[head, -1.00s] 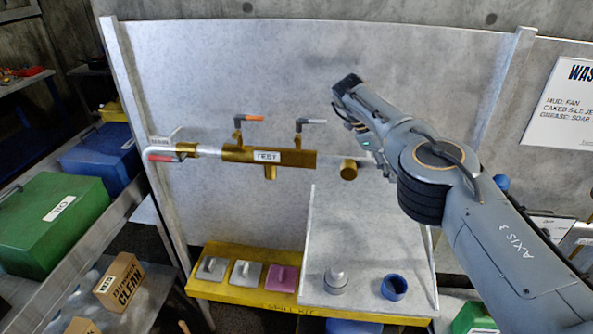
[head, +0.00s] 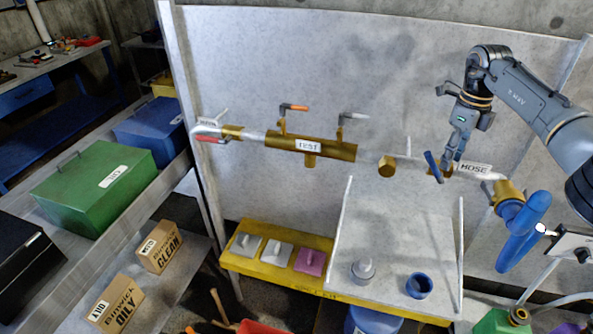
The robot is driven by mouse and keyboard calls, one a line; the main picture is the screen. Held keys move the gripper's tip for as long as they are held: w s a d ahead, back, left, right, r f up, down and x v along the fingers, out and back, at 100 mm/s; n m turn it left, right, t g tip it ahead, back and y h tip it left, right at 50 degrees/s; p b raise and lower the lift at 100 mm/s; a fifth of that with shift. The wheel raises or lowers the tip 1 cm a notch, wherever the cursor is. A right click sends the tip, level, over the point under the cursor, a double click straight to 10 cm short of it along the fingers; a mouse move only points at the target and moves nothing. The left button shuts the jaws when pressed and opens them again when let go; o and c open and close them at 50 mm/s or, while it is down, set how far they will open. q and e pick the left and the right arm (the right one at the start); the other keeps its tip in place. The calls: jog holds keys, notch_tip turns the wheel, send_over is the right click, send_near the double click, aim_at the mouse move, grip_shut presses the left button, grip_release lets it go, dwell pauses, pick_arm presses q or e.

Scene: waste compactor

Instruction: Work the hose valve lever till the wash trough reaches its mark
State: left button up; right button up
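The hose valve is a brass body (head: 441,172) on the pipe, with a HOSE tag (head: 474,167) just right of it. Its blue lever (head: 433,166) stands tilted, upper end to the left. My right gripper (head: 452,160) points down at the valve, just right of the lever. I cannot tell whether it touches the lever or how far its fingers are apart. A pale open tray with raised side walls (head: 392,275) stands below the pipe and may be the wash trough. I see no level mark or water on it. My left gripper is out of view.
The pipe also carries an orange lever (head: 294,107), a grey lever (head: 354,115) and a red lever (head: 208,139). A grey fitting (head: 363,270) and a blue ring (head: 418,286) sit on the tray.

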notch_tip(320, 180, up, 10)
jog(key=b, duration=0.1)
jog(key=w+a+f+n+t+y, duration=0.1)
jog(key=w+a+f+y, duration=0.1)
jog(key=a+f, duration=0.55)
jog(key=w+a+f+n+y, duration=0.15)
jog(key=a+f, duration=0.25)
jog(key=a, duration=0.6)
jog(key=s+a+f+m+t+y, duration=0.1)
jog(key=a+y, duration=0.3)
jog(key=a, duration=0.5)
jog(key=s+a+f+m+t+y, duration=0.1)
jog(key=a+f+y, duration=0.2)
jog(key=a, duration=0.7)
jog(key=shift+s+f+y, duration=0.15)
jog(key=shift+f+y, duration=0.15)
jog(key=shift+y, duration=0.45)
jog(key=shift+a, duration=0.1)
